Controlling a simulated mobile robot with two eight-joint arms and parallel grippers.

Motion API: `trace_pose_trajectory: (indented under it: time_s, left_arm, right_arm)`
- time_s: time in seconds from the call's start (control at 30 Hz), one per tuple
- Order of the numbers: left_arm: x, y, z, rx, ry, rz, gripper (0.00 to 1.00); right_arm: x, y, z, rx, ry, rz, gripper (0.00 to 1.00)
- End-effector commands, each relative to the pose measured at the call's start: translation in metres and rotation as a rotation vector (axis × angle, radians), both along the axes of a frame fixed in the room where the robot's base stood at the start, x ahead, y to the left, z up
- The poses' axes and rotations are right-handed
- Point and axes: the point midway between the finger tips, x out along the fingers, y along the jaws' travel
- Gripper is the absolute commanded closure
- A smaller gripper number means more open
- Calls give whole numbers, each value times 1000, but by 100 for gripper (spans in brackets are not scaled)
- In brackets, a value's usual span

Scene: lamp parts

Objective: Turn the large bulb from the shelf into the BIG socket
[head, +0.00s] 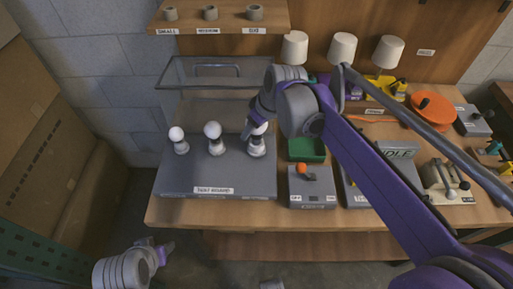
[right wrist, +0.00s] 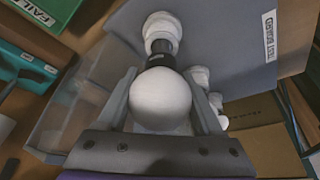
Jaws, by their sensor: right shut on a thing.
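In the head view my right gripper (head: 258,120) is at the rightmost of three sockets on the grey board. It is shut on a large white bulb (head: 259,128), partly hidden by the gripper. The right wrist view shows the bulb (right wrist: 160,98) between the two fingers, its dark neck pointing at a pale socket (right wrist: 162,30). That rightmost socket (head: 256,149) is directly below the bulb; I cannot tell how deep the neck sits. Two smaller white bulbs stand upright in the left (head: 177,134) and middle (head: 212,130) sockets. My left gripper (head: 168,248) hangs low, away from the table.
The shelf (head: 225,22) holds three grey ring holders, with no bulbs visible in them. A clear panel with a handle (head: 215,70) stands behind the board (head: 175,180). A green bin (head: 306,150) and a box with an orange knob (head: 311,185) are right of it.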

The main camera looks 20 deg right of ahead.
Motion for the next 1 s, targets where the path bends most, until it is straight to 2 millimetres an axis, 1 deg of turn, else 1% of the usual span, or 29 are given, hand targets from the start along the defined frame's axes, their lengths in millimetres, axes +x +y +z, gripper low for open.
trace_pose_trajectory:
  time_s: [0.03, 0.17, 0.57, 1.0]
  left_arm:
    - [-1, 0, -3, 0, 1, 0, 50]
    - [-1, 0, -6, 0, 2, 0, 50]
    - [-1, 0, -6, 0, 2, 0, 50]
    - [-1, 0, -8, 0, 3, 0, 50]
  right_arm:
    - [0, 0, -5, 0, 0, 0, 72]
    - [0, 0, -10, 0, 0, 0, 72]
    - [0, 0, -10, 0, 0, 0, 72]
    - [0, 0, -15, 0, 0, 0, 72]
